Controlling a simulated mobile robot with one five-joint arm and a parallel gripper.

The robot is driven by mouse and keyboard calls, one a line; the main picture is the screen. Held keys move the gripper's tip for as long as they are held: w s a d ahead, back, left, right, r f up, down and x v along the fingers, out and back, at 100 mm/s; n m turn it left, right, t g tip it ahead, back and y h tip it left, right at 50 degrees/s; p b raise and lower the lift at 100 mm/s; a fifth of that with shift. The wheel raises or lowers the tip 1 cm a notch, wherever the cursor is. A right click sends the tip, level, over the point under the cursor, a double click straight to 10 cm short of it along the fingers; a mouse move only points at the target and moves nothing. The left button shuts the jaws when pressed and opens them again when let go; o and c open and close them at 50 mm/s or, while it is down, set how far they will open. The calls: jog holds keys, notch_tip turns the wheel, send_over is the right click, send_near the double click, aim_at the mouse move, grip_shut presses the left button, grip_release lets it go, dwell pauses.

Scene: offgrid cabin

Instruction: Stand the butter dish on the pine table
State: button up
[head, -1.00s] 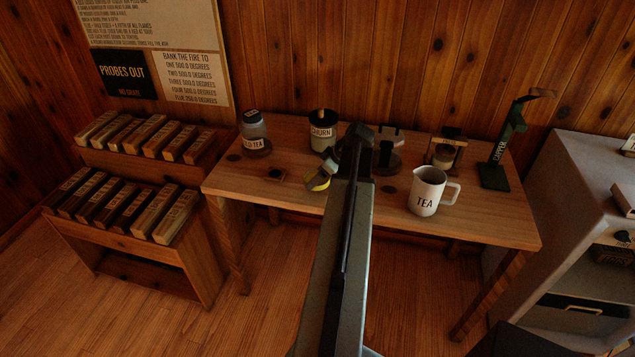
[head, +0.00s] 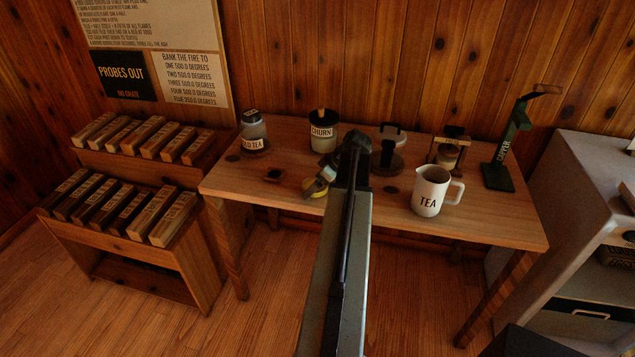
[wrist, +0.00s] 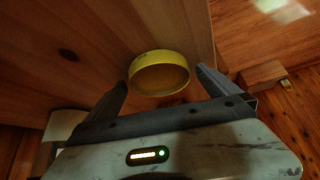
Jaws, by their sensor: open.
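A round yellow dish, which I take to be the butter dish (head: 315,189), is at the front edge of the pine table (head: 385,212), left of the middle. In the wrist view the yellow dish (wrist: 160,74) lies between the spread fingers of my gripper (wrist: 163,80), with a gap on each side. It seems to rest on the tabletop, but its underside is hidden. My gripper (head: 321,180) is at the dish in the head view, partly hidden behind my arm.
Along the table's back stand a tea jar (head: 254,133), a churn jar (head: 323,133), a dark-handled item (head: 388,152) and a wooden-framed item (head: 449,150). A white TEA jug (head: 430,192) and a green stand (head: 505,150) are right. A block rack (head: 140,235) stands left, a grey cabinet (head: 580,185) right.

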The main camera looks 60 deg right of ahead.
jog(key=p+v, duration=1)
jog(key=v, duration=0.2)
jog(key=shift+r, duration=0.15)
jog(key=w+a+f+g+y, duration=0.1)
jog(key=w+a+g, duration=0.1)
jog(key=w+a, duration=1)
jog(key=w+a+f+g+y, duration=0.1)
jog(key=w+a+f+g, duration=0.1)
jog(key=w+a, duration=1.05)
jog(key=s+a+g+h, duration=0.1)
jog(key=a+g+h, duration=0.1)
jog(key=a, duration=3.2)
jog(key=shift+s+f+g, duration=0.3)
jog(key=shift+s+f, duration=0.1)
